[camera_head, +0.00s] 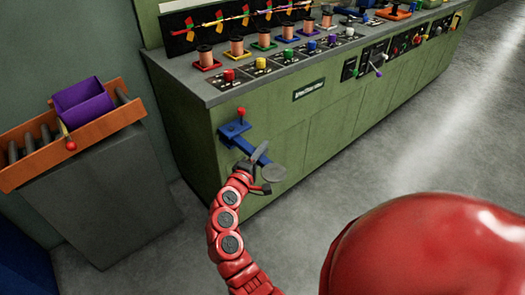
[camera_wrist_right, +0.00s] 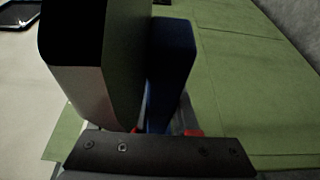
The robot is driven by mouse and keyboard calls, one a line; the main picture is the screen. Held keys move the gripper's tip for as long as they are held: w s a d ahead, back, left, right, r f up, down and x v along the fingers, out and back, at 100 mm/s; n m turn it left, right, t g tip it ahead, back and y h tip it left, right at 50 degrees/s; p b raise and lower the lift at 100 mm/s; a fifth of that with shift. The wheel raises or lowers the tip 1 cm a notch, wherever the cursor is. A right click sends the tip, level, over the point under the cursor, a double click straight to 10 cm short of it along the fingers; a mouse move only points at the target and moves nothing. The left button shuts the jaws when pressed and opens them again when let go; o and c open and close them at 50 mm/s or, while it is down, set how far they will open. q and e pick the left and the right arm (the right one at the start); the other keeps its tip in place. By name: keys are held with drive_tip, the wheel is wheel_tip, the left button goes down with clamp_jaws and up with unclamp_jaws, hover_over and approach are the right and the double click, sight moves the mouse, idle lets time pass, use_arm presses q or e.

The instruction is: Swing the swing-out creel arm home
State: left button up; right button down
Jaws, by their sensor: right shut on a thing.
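The swing-out creel arm (camera_head: 235,130) is a blue bar on a blue bracket at the near left end of the green machine's front. A red knob (camera_head: 241,112) stands on top of the bracket. The bar juts out from the machine front, with a grey disc (camera_head: 273,173) near its outer end. My right gripper (camera_head: 259,158) is at the outer part of the bar and shut on it. In the right wrist view the blue bar (camera_wrist_right: 172,70) stands upright beside a large dark finger. The fingers hide part of the bar. My left gripper is not in view.
The green machine (camera_head: 290,135) carries several spools and coloured knobs along its top. A grey cabinet (camera_head: 105,205) with an orange rack (camera_head: 110,127) and purple bin (camera_head: 85,107) stands at left. Grey floor is clear in front of the machine. My red body part fills the lower right.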

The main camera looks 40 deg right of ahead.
drive_tip(key=w+d+n+t+y+p, duration=0.7)
drive_tip(key=n+y, duration=0.4)
drive_tip(key=y, duration=0.3)
drive_tip(key=shift+w+d+n+t+y, duration=0.3)
drive_tip(key=shift+w+d+t, duration=0.25)
drive_tip(key=shift+w+t, duration=0.6)
drive_tip(key=shift+s, duration=0.15)
drive_tip(key=c, duration=0.7)
unclamp_jaws()
drive_tip(key=shift+s, duration=0.1)
